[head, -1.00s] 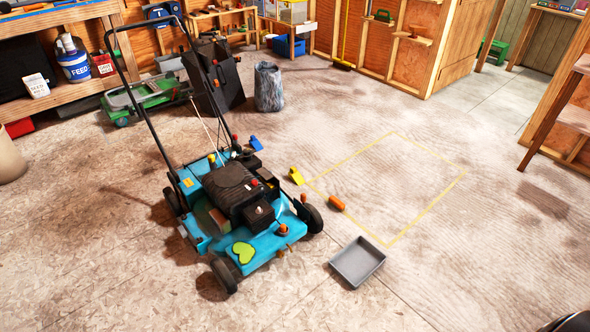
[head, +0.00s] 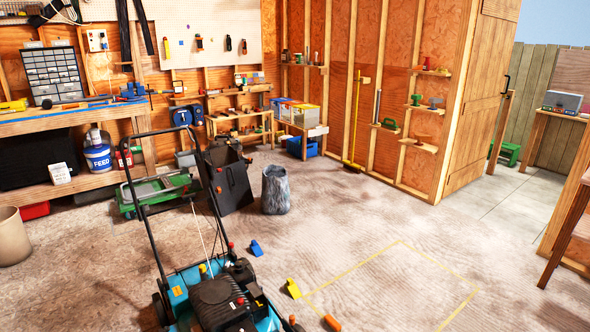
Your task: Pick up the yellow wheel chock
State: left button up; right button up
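The yellow wheel chock (head: 293,288) lies on the floor right of the blue lawn mower (head: 215,300), at the left corner of a yellow outlined square (head: 345,272). A blue chock-like piece (head: 256,248) lies farther back, and an orange piece (head: 332,323) lies nearer, at the bottom edge. Neither of my grippers shows in the head view.
The mower's black handle (head: 150,215) rises at left. A black bin (head: 230,178) and a grey bin (head: 276,190) stand behind it, beside a green wheeled machine (head: 160,192). A workbench (head: 75,122) lines the left wall. The floor inside the yellow outline is clear.

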aim_at(290, 286)
jog(key=i+l+z, duration=0.25)
jog(key=l+z, duration=0.15)
jog(key=i+l+z, duration=0.3)
jog(key=l+z, duration=0.15)
jog(key=i+l+z, duration=0.7)
jog(key=z, duration=0.15)
jog(key=i+l+u, duration=0.1)
jog(key=i, duration=0.45)
jog(key=i+l+u, duration=0.1)
jog(key=i, duration=0.4)
jog(key=i+l+u, duration=0.1)
jog(key=i, duration=0.45)
jog(key=i+j+u, duration=0.2)
jog(key=i+u, duration=0.25)
jog(key=i+j+u, duration=0.1)
jog(key=i+u, duration=0.15)
jog(key=u, duration=0.15)
jog(key=i+u, duration=0.45)
jog(key=i+l+u, duration=0.2)
jog(key=u, duration=0.25)
jog(key=i, duration=0.1)
